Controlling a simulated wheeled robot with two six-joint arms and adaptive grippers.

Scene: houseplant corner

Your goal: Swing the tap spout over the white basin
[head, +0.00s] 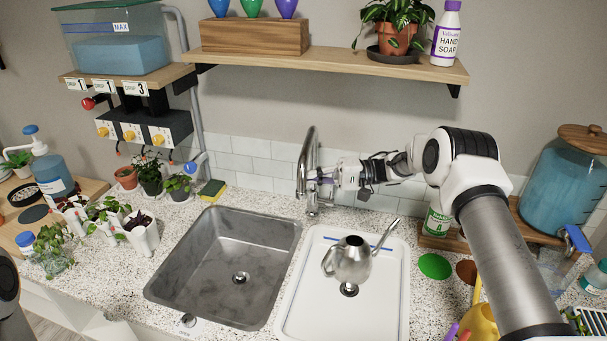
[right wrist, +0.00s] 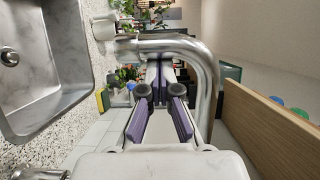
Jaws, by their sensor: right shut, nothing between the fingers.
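The silver tap (head: 312,140) rises behind the two basins, its arched spout pointing toward the front between them, its end near the steel basin's right rim. The white basin (head: 392,310) is on the right; a metal watering can (head: 352,262) stands in it. My right gripper (head: 318,176) is at the tap's right side, level with the arch. In the right wrist view its purple fingers (right wrist: 160,75) are together and empty, close to the curved spout pipe (right wrist: 208,75). Whether they touch it I cannot tell. My left gripper is out of view.
The steel basin (head: 170,275) is empty on the left. Above the tap runs a wooden shelf (head: 340,62) with a potted plant and soap. A sponge (head: 213,189) lies behind the steel basin. A green bottle (head: 437,222) stands right of the tap.

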